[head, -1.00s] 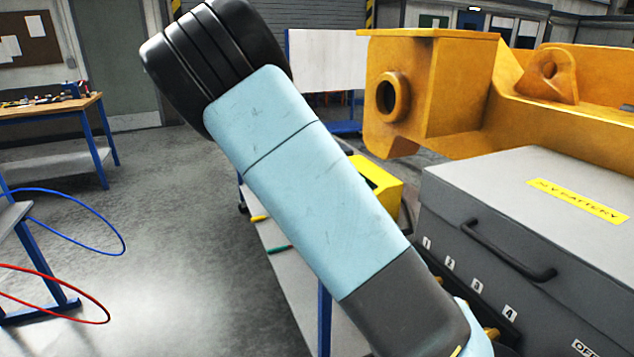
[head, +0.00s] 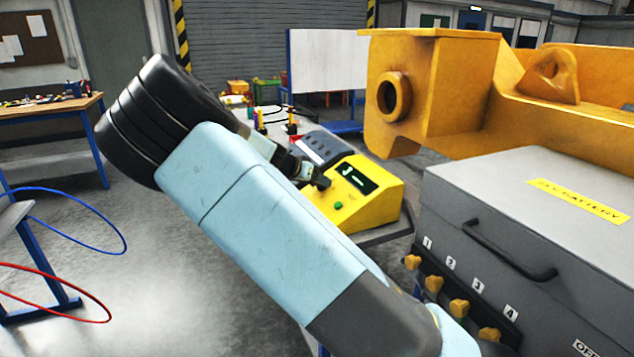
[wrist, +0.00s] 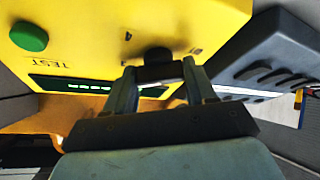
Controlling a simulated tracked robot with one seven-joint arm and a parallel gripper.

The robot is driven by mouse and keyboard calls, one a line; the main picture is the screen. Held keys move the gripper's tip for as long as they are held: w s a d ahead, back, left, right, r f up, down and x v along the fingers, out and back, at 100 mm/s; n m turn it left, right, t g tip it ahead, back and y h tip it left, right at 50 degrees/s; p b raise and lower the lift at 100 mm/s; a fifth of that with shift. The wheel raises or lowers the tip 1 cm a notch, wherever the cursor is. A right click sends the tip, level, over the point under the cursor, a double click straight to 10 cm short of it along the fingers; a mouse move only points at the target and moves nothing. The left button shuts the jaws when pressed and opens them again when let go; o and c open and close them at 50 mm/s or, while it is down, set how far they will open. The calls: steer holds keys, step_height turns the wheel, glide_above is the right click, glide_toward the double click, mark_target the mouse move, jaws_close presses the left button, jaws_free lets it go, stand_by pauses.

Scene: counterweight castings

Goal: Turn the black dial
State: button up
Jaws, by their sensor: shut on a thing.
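The yellow box (head: 378,205) stands on a bench in the middle of the head view, with a dark display (head: 352,179) and a green button (head: 338,205) on its sloped face. In the wrist view the box (wrist: 95,25) appears upside down, with the green button (wrist: 29,37) at left. The black dial (wrist: 158,54) sits between the fingertips of my gripper (wrist: 157,72), which is shut on it. In the head view my gripper (head: 318,181) reaches the box's left side; the dial is hard to tell from the dark fingertips there.
A grey device (head: 318,147) with several dark keys stands close behind the box. A grey battery case (head: 540,240) with several orange knobs is at right, below a large orange casting (head: 440,90). Open floor lies at left; blue and red cables hang there.

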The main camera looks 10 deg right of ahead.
steer(key=shift+a+f, duration=0.15)
steer(key=o, duration=1)
steer(key=shift+o, duration=0.2)
steer(key=shift+r, duration=0.2)
steer(key=v, duration=1.3)
steer(key=shift+a, duration=0.25)
steer(key=shift+s, duration=0.15)
